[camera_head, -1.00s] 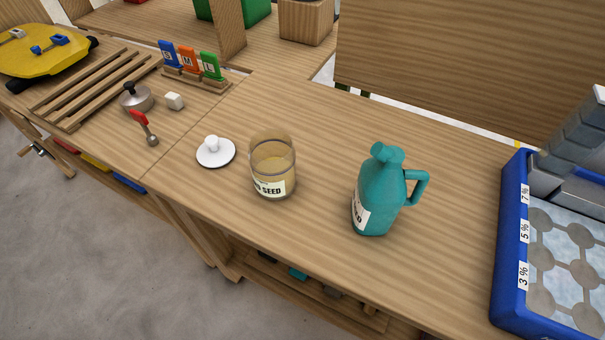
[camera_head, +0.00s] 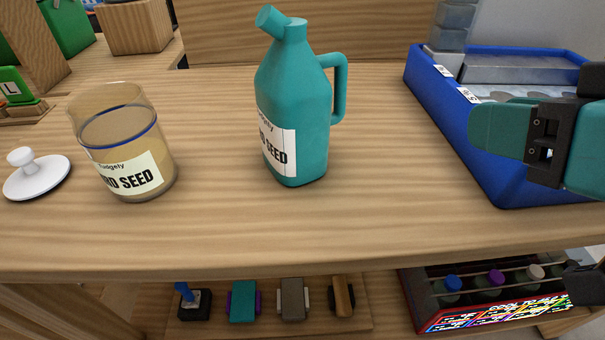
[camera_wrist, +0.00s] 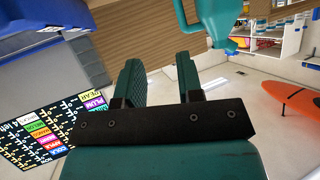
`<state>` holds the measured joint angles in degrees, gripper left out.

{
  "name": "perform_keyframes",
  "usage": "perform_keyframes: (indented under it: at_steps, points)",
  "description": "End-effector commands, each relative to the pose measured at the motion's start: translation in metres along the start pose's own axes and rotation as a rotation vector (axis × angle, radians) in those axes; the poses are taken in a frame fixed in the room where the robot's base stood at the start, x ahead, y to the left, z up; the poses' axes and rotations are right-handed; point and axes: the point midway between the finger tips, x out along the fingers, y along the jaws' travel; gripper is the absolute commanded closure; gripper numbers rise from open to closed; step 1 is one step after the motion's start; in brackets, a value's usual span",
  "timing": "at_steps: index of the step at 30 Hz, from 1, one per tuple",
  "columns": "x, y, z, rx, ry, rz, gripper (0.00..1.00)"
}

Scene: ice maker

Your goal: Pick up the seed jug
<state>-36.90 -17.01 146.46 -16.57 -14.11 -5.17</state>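The teal seed jug (camera_head: 300,110) stands upright on the wooden counter, with its spout up, its handle to the right and a white "SEED" label at lower left. Part of it also shows at the top of the wrist view (camera_wrist: 218,18). My gripper (camera_head: 500,128) is at the right of the head view, in front of the blue tray and apart from the jug. In the wrist view its two teal fingers (camera_wrist: 158,70) stand apart with nothing between them, so it is open and empty.
A glass seed jar (camera_head: 125,150) stands left of the jug, with a white lid (camera_head: 38,178) beside it. The blue tray (camera_head: 450,110) is at the right. Below the counter are toy-like items and a crate of bottles (camera_head: 490,305). The counter around the jug is clear.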

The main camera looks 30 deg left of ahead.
Motion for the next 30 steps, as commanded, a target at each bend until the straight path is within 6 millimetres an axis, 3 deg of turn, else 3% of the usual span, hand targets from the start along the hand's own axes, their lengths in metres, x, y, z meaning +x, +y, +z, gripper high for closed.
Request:
perform_keyframes:
  at_steps: [1, 8, 16, 30]
  points:
    - [0.018, -0.003, 0.027, -0.023, 0.065, -0.012, 0.66]
    - [0.037, -0.019, 0.039, -0.091, 0.320, -0.035, 0.66]
    - [0.041, -0.026, 0.029, -0.113, 0.411, -0.043, 0.66]
    - [0.085, -0.031, 0.006, -0.113, 0.405, -0.046, 0.66]
